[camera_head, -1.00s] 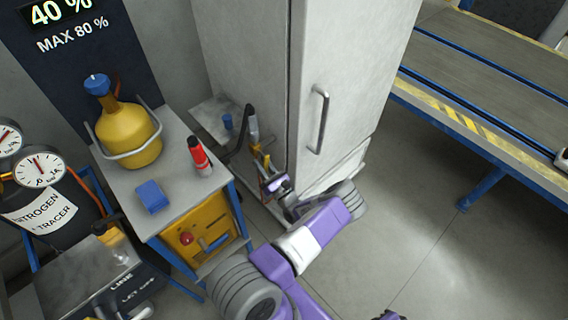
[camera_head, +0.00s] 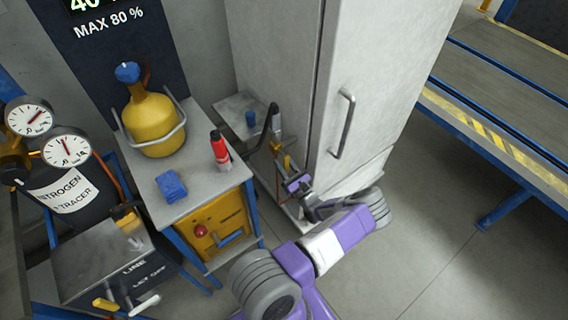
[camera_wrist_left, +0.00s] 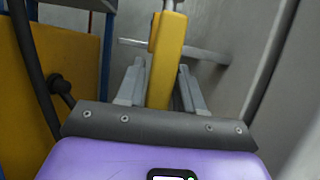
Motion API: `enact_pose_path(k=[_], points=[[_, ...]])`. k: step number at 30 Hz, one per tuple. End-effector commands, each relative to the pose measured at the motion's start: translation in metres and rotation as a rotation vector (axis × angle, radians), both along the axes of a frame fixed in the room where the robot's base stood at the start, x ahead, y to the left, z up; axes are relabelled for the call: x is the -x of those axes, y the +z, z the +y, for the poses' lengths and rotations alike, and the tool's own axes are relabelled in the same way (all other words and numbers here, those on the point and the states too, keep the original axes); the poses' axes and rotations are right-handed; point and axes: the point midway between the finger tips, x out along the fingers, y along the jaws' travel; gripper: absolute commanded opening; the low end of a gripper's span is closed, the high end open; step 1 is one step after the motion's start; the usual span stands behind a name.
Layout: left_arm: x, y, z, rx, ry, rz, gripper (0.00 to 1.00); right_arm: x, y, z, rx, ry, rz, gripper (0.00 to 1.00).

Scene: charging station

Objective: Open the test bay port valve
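A yellow valve lever (camera_wrist_left: 166,62) stands upright in the middle of the left wrist view. My left gripper (camera_wrist_left: 158,88) has one finger on each side of it. A gap shows between the lever and the right finger; the left finger is close to it, and I cannot tell whether they touch. In the head view my left gripper (camera_head: 285,160) is low beside the left side of the tall grey cabinet (camera_head: 385,60), where the lever and pipework are small and partly hidden. My right gripper is out of view.
A bench (camera_head: 205,188) at left carries a yellow cylinder (camera_head: 152,125), a red bottle (camera_head: 220,152) and a blue block (camera_head: 171,186). A black hose (camera_head: 268,130) rises near my gripper. Gauges (camera_head: 66,148) stand far left. Floor (camera_head: 410,235) is clear at right.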

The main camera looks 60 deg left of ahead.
Motion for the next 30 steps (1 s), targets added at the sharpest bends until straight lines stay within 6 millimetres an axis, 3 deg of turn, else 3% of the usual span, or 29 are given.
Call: enact_pose_path(k=[2,11,24,30], points=[[0.0,0.0,0.0,0.0,0.0,0.001,0.49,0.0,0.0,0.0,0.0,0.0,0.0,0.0],[0.0,0.0,-0.001,-0.001,0.001,0.005,0.49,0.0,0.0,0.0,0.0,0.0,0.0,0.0],[-0.006,-0.024,-0.059,0.0,-0.001,0.004,0.49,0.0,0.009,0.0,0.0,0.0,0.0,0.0],[-0.006,-0.029,-0.07,-0.001,0.001,0.003,0.49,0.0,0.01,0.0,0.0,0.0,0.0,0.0]])
